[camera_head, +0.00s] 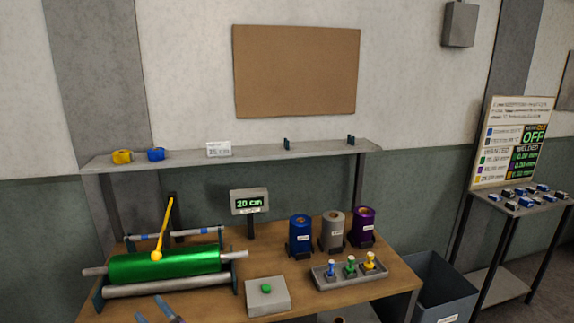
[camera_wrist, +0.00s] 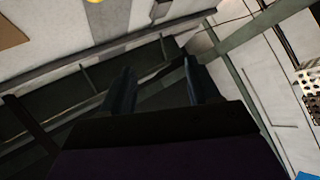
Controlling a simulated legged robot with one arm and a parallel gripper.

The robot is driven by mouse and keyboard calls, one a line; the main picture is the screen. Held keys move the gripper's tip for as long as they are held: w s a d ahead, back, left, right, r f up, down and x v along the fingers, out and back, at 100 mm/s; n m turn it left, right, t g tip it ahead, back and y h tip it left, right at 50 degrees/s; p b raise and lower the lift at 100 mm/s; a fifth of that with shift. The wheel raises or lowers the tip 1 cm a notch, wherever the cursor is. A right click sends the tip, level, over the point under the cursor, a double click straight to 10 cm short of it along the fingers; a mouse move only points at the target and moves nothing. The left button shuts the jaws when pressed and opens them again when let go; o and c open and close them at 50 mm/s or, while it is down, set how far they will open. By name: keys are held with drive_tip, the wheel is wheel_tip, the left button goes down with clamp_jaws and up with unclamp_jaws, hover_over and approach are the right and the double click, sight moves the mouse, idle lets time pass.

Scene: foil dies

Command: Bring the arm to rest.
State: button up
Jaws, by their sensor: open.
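My gripper (camera_head: 155,308) shows only by its blue-grey fingertips at the bottom edge of the head view, in front of the wooden bench (camera_head: 210,292). In the wrist view its two dark fingers (camera_wrist: 157,78) stand apart with nothing between them, so it is open and empty. The rest of my arm is out of the head view. The green roller (camera_head: 165,265) lies on its stand just beyond the fingertips, with a yellow lever (camera_head: 165,228) tilted up over it. I cannot tell the exact gap between fingers and bench.
A button box (camera_head: 267,295), a display (camera_head: 249,202) reading 20 cm, blue (camera_head: 300,233), grey (camera_head: 333,231) and purple (camera_head: 363,226) rolls, and a tray (camera_head: 350,278) with stamps occupy the bench. A shelf (camera_head: 255,152) runs above. A bin (camera_head: 442,285) stands right.

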drive_tip(key=w+d+r+m+h, duration=0.35)
drive_tip(key=w+d+h, duration=0.75)
drive_tip(key=w+d, duration=0.5)
drive_tip(key=s+d+r+m+g+h, duration=0.1)
drive_tip(key=s+d+r+m+h, duration=0.15)
drive_tip(key=d, duration=0.65)
drive_tip(key=s+d+r+m+h, duration=0.2)
drive_tip(key=d+h, duration=0.2)
drive_tip(key=d, duration=0.4)
drive_tip(key=s+d+r+m+g+h, duration=0.1)
drive_tip(key=s+d+r+m+h, duration=0.15)
drive_tip(key=d, duration=0.65)
drive_tip(key=s+d+r+m+g+h, duration=0.1)
drive_tip(key=s+d+m+g, duration=0.1)
drive_tip(key=s+d, duration=0.35)
drive_tip(key=s+d+m+g+h, duration=0.1)
drive_tip(key=s+d+m+g, duration=0.1)
drive_tip(key=s, duration=0.7)
drive_tip(key=s+d+r+m+g+h, duration=0.1)
drive_tip(key=s+d+g, duration=0.1)
drive_tip(key=s+d, duration=0.35)
drive_tip(key=s+a+m+g, duration=0.1)
drive_tip(key=s+g, duration=0.2)
drive_tip(key=s, duration=1.3)
drive_tip(key=s+a+m+g+y, duration=0.1)
drive_tip(key=s+m+g, duration=0.1)
drive_tip(key=s, duration=1.4)
drive_tip(key=shift+s+a+g, duration=0.15)
drive_tip(key=shift+a+g, duration=0.15)
drive_tip(key=shift+g, duration=0.6)
